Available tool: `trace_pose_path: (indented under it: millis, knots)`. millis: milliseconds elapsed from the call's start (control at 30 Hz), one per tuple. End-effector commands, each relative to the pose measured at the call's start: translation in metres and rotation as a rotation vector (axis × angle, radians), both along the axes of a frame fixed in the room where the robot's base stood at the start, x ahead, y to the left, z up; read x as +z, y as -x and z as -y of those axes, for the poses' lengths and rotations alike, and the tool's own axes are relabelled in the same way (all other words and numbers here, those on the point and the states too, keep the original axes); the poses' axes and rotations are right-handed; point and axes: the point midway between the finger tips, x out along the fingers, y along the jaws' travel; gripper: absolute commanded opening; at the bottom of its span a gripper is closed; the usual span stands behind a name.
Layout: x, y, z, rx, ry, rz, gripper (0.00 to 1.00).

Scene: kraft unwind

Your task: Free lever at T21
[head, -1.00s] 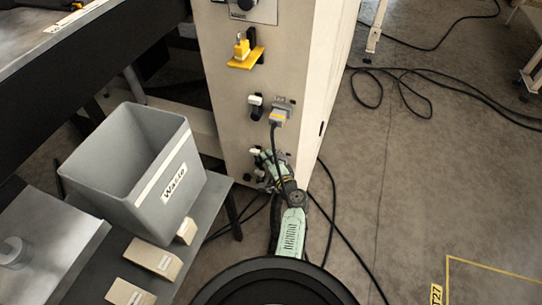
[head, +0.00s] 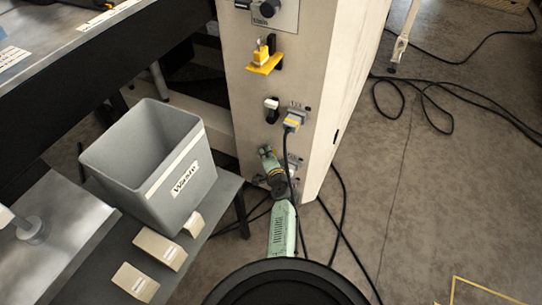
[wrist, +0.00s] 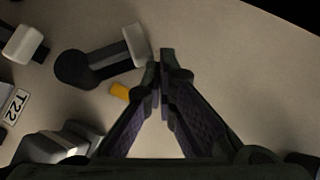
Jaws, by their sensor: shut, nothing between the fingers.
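On the pale cabinet (head: 325,75) in the head view, a black lever with a white tip (head: 271,107) sits beside a grey cable plug (head: 294,119). The label above that plug is too small to read surely. My gripper (wrist: 163,76) is shut and empty in the wrist view, its fingertips together over the panel. A black lever with a pale end (wrist: 100,62) lies left of the fingertips, apart from them in the picture. A label T22 (wrist: 17,108) is at the left edge. I cannot tell whether this lever is the one at T21. In the head view my wrist partly hides the lower fittings.
A yellow bracket (head: 265,62) juts from the cabinet above the levers. A grey Waste bin (head: 140,175) stands on the bench at left. A black cable hangs from the plug past my arm. Cables (head: 425,92) lie on the floor at right.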

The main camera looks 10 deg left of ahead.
Motion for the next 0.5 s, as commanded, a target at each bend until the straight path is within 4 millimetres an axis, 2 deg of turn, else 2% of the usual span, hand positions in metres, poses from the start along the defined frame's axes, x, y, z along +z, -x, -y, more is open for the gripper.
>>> trace_pose_path:
  millis: [200,500]
  knots:
    - [-0.004,-0.003,-0.012,0.003,-0.001,0.000,0.00]
    - [-0.006,-0.005,-0.018,0.003,0.000,-0.001,0.00]
